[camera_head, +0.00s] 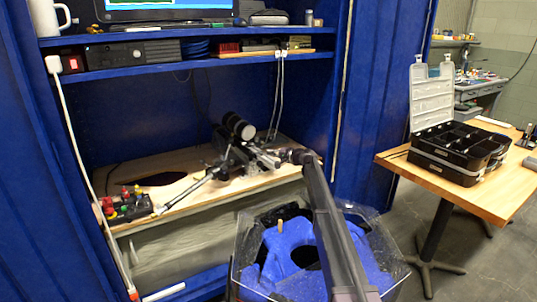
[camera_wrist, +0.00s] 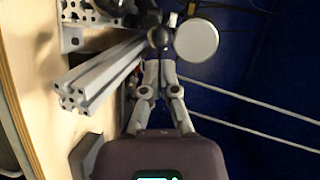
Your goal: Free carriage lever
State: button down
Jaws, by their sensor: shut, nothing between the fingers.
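The carriage assembly (camera_head: 232,160) stands on the wooden bench, with a dark cylinder on top. I cannot make out for certain which part is its lever. In the wrist view a dark round knob (camera_wrist: 158,38) sits just beyond my fingertips, beside a pale round disc (camera_wrist: 196,41). My gripper (camera_wrist: 159,66) is shut and empty, its tips close below the knob; I cannot tell whether they touch it. In the head view my arm reaches up from the bottom to the right side of the assembly, and my gripper's fingers are hard to make out there.
A silver rail (camera_wrist: 100,80) runs left of my fingers. A control box with coloured buttons (camera_head: 125,205) sits at the bench's left end. A clear tank with blue lining (camera_head: 290,250) stands in front. A shelf (camera_head: 200,63) overhangs the bench. A wooden table (camera_head: 500,195) stands right.

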jog(key=p+v, duration=0.1)
jog(key=v, duration=1.1)
jog(key=shift+w+d+p, duration=0.15)
jog(key=shift+p, duration=0.2)
jog(key=shift+r, duration=0.1)
